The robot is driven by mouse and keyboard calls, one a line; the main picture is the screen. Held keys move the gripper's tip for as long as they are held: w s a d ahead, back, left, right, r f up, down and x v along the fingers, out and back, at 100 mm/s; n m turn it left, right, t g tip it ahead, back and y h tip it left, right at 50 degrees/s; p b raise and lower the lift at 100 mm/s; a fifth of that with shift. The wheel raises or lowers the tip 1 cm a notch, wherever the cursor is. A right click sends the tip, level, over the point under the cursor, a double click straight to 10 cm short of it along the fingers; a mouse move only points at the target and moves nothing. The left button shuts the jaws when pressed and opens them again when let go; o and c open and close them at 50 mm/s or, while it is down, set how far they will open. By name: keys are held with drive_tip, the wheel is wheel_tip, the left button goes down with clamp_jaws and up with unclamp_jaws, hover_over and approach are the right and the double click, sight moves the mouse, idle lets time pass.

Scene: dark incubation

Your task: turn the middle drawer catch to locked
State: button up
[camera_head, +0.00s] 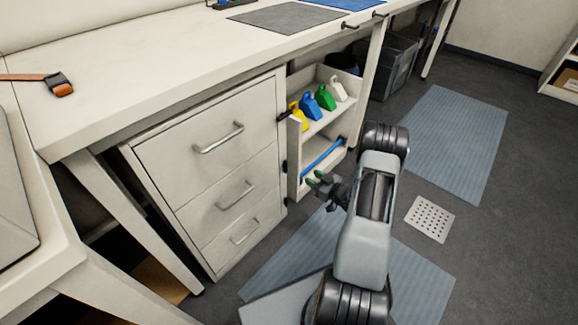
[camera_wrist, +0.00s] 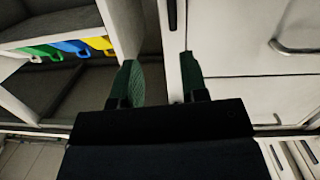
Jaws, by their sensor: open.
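The white drawer cabinet (camera_head: 180,165) has three drawers with bar handles. Small dark catches sit along its right edge; the middle catch (camera_head: 285,166) is beside the middle drawer (camera_head: 217,203), too small to read its position surely. My gripper (camera_head: 318,187) is open and empty, to the right of that edge and slightly lower in the picture. In the wrist view its green-tipped fingers (camera_wrist: 159,65) are apart, with the cabinet edge near the right finger. One dark upright catch (camera_wrist: 172,14) shows above the fingers; I cannot tell which drawer it belongs to.
An open shelf unit (camera_head: 312,133) with yellow, blue, green and white bottles and a blue bar stands right of the drawers. The desk top (camera_head: 190,70) overhangs the cabinet. A slanted desk leg (camera_head: 140,225) stands at left. The floor at right, with blue mats (camera_head: 440,135), is mostly clear.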

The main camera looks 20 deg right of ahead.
sight(287, 166)
drive_tip(key=shift+t+y, duration=0.6)
drive_tip(key=shift+y, duration=0.1)
drive_tip(key=b+x, duration=0.1)
drive_tip(key=x, duration=0.3)
drive_tip(key=f+b+x, duration=0.1)
drive_tip(key=x, duration=0.2)
drive_tip(key=a+b+x, duration=0.1)
drive_tip(key=x, duration=0.3)
drive_tip(key=shift+w+a+f+b, duration=0.1)
drive_tip(key=shift+a+f+b, duration=0.1)
drive_tip(key=shift+b, duration=0.2)
clamp_jaws()
